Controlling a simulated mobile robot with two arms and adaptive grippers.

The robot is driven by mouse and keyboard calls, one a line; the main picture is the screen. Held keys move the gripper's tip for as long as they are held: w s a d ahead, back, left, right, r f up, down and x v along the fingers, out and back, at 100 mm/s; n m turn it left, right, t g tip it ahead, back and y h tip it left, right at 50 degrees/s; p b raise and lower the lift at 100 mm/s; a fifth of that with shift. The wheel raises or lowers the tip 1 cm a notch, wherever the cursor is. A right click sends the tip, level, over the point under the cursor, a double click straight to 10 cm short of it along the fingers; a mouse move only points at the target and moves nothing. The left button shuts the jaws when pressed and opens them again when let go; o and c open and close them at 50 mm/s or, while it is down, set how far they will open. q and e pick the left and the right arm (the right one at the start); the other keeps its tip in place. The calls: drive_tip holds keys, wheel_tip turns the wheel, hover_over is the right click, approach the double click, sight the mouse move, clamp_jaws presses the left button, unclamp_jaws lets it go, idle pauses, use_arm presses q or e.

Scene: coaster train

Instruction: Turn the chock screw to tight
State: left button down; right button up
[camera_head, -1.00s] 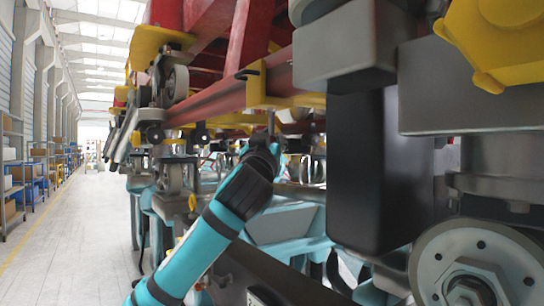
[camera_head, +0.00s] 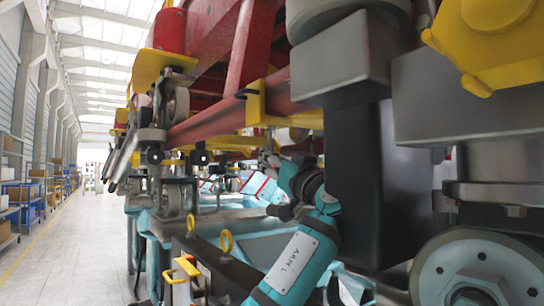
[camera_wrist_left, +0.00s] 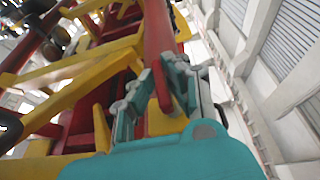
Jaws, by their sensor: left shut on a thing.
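My left gripper (camera_wrist_left: 157,84) fills the lower middle of the left wrist view. Its two grey-teal fingers are closed about a small red piece (camera_wrist_left: 161,90) beside a yellow block. Whether this piece is the chock screw I cannot tell. In the head view my left arm rises from the bottom to a dark wrist by the train's side; its fingertips are hidden or too small to make out. A yellow handle (camera_head: 187,266) and yellow eye rings (camera_head: 227,243) stand on a dark bar left of the arm. My right gripper is in neither view.
The red rail (camera_head: 210,125) and yellow brackets of the train hang above the arm. A black box-shaped part (camera_head: 360,180) and a large wheel (camera_head: 480,270) crowd the right. The grey floor aisle (camera_head: 75,240) on the left is clear, with shelves beyond it.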

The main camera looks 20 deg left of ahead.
use_arm(q)
drive_tip(key=shift+n+g+y, duration=0.3)
drive_tip(key=shift+g+y, duration=0.1)
drive_tip(key=shift+r, duration=0.1)
drive_tip(key=c, duration=1.4)
unclamp_jaws()
drive_tip(key=shift+a, duration=0.1)
drive_tip(key=shift+o, duration=0.2)
drive_tip(key=v, duration=0.7)
drive_tip(key=shift+s+d, duration=0.15)
drive_tip(key=shift+d, duration=0.1)
